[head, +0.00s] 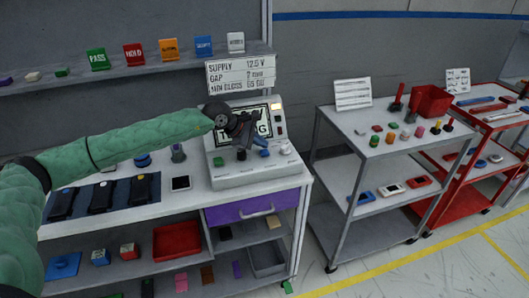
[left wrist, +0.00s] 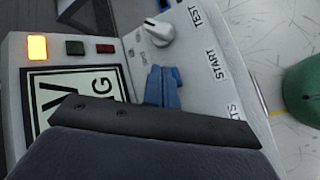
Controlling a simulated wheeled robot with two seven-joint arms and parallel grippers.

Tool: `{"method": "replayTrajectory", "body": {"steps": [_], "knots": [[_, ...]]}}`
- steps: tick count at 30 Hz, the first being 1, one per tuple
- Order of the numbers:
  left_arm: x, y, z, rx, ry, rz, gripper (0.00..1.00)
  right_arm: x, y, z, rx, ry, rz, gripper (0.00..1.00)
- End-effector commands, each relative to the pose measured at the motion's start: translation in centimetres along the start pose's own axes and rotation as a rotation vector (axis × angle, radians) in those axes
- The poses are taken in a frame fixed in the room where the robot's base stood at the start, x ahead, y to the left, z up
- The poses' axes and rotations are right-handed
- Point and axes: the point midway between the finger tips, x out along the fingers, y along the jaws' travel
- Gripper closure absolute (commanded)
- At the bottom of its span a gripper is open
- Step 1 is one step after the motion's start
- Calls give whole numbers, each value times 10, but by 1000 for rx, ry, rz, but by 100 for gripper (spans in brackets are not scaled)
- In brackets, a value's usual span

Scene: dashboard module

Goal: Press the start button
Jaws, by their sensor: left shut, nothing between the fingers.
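The tester console (head: 247,173) stands on the right end of the bench, with a lit screen and a sloping control panel. A white knob (left wrist: 159,31) sits by the TEST label. My left gripper (head: 243,140) is shut and empty, pointing down over the panel in front of the screen. It hides part of the panel; contact cannot be told.
A green piece (head: 218,161) sits at the panel's left end. A phone-like black device (head: 181,183) and a dark mat (head: 83,200) lie left of the console. A grey cart (head: 345,148) with small coloured parts stands to the right, apart from the bench.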

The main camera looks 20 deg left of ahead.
Motion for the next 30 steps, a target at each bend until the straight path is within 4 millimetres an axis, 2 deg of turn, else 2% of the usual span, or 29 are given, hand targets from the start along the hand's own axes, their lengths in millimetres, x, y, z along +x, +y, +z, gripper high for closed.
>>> {"method": "replayTrajectory", "body": {"steps": [11,30], "knots": [[-4,3,3,0,-1,2,100,-1,0,0,0,0,0,64],[-35,25,26,0,-1,0,100,-3,0,0,0,0,0,64]]}}
